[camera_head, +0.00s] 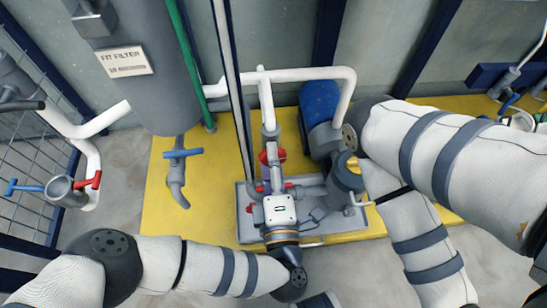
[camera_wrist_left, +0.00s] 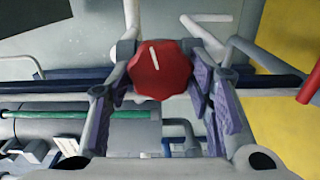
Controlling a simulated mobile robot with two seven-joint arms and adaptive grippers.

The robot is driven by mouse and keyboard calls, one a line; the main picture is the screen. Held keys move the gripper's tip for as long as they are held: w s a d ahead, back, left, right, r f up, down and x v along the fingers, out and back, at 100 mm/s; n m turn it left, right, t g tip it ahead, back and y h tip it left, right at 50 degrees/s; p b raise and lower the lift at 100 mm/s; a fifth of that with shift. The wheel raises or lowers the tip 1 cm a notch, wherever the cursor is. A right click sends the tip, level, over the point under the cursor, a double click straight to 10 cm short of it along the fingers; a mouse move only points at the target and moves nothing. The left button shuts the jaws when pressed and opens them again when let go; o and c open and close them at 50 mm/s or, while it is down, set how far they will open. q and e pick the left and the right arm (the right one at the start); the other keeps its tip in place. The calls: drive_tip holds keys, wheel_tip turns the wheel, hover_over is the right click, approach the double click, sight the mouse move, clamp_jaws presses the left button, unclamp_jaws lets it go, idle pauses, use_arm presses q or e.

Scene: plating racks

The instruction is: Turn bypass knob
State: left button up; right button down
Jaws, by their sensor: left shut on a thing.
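The bypass knob (camera_wrist_left: 160,70) is a red, scalloped disc with a white pointer line, seen face-on in the left wrist view. The line is nearly upright, its top leaning slightly left. My left gripper (camera_wrist_left: 163,84) is shut on the knob, with one purple-padded finger on each side of it. In the head view my left gripper (camera_head: 272,182) reaches in among the pipes at the middle of the skid. A red part (camera_head: 271,155) shows just beyond it; I cannot tell whether that is the same knob. My right gripper is outside the picture.
A grey filter tank (camera_head: 158,75) with a label hangs at the upper left. A blue motor (camera_head: 320,103) stands right of the gripper. White pipes (camera_head: 305,73) cross above. A yellow platform (camera_head: 190,222) lies below, largely bare at left. My right arm covers the right side.

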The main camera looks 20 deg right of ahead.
use_arm(q)
drive_tip(key=m+p, duration=0.2)
drive_tip(key=m, duration=0.9)
drive_tip(key=m+p, duration=0.3)
drive_tip(key=m, duration=0.8)
drive_tip(key=shift+d+r+m, duration=0.2)
drive_tip(key=shift+m, duration=0.2)
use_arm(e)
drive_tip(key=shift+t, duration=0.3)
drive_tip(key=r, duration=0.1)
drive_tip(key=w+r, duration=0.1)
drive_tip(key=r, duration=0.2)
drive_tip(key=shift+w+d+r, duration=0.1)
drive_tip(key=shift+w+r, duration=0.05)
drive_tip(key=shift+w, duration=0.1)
use_arm(q)
drive_tip(key=shift+m, duration=0.3)
drive_tip(key=o, duration=1.1)
drive_tip(key=shift+o, duration=0.2)
